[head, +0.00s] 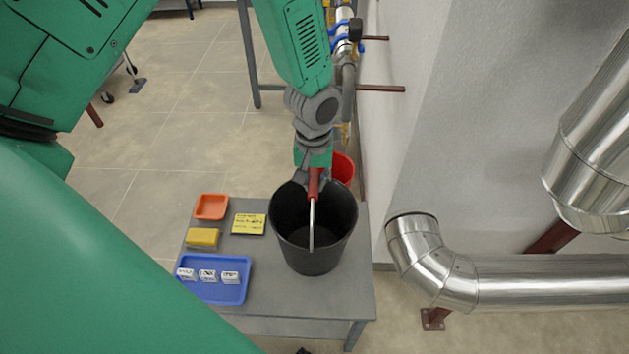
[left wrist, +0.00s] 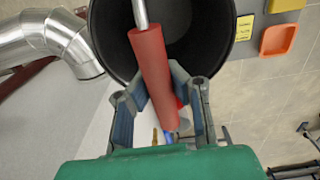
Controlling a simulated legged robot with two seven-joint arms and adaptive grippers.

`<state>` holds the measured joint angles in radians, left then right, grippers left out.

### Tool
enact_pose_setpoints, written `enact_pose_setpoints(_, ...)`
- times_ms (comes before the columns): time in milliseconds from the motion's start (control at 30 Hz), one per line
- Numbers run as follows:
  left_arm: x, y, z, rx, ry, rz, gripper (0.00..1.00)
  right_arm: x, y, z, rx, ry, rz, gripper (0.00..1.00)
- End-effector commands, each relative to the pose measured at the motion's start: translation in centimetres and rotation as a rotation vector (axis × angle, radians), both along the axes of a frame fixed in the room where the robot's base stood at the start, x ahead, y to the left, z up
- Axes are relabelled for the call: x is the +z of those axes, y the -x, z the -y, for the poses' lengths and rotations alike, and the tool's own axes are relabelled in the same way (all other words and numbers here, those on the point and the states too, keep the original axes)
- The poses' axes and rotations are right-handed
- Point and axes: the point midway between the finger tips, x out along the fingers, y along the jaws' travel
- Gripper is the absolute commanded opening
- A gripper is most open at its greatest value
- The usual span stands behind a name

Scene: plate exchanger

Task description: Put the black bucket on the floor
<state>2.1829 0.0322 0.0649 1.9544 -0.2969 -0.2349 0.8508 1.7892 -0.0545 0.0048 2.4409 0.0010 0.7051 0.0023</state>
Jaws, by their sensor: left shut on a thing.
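The black bucket (head: 313,251) is upright on or just above the right part of the grey table (head: 347,303); I cannot tell whether it touches the top. Its wire handle with a red grip (head: 313,184) is raised. My left gripper (head: 314,176) is above the bucket's far rim and shut on the red grip. In the left wrist view, the gripper's fingers (left wrist: 165,100) are on both sides of the red grip (left wrist: 152,75), with the bucket (left wrist: 190,35) beyond. My right gripper does not show.
A blue tray (head: 213,293) with small white blocks, a yellow block (head: 203,237), a yellow label (head: 248,223) and an orange tray (head: 211,206) are on the table's left. A red container (head: 343,168) is behind the bucket. Metal pipes (head: 480,283) are at right. Tiled floor (head: 165,150) is open at left.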

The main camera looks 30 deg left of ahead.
Motion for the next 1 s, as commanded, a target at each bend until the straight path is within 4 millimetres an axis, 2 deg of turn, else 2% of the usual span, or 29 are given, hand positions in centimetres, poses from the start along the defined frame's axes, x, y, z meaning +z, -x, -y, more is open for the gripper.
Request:
enact_pose_setpoints(333,-0.2,0.0,0.1,-0.001,-0.001,0.002,0.00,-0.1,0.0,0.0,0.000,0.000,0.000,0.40)
enact_pose_setpoints(400,-0.3,0.0,0.0,-0.001,-0.001,0.001,0.26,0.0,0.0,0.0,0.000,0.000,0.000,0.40)
enact_pose_setpoints(433,-0.3,0.0,0.0,-0.001,-0.001,0.001,0.30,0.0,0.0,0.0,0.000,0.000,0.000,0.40)
enact_pose_setpoints(767,0.0,0.0,0.0,0.000,-0.001,0.001,0.30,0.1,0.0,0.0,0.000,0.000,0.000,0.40)
enact_pose_setpoints(867,0.8,-0.1,0.0,0.000,0.000,0.002,0.30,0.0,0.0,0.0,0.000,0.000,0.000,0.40)
enact_pose_setpoints(1000,3.4,-0.1,0.0,0.000,0.000,0.004,0.30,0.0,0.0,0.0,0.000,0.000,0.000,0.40)
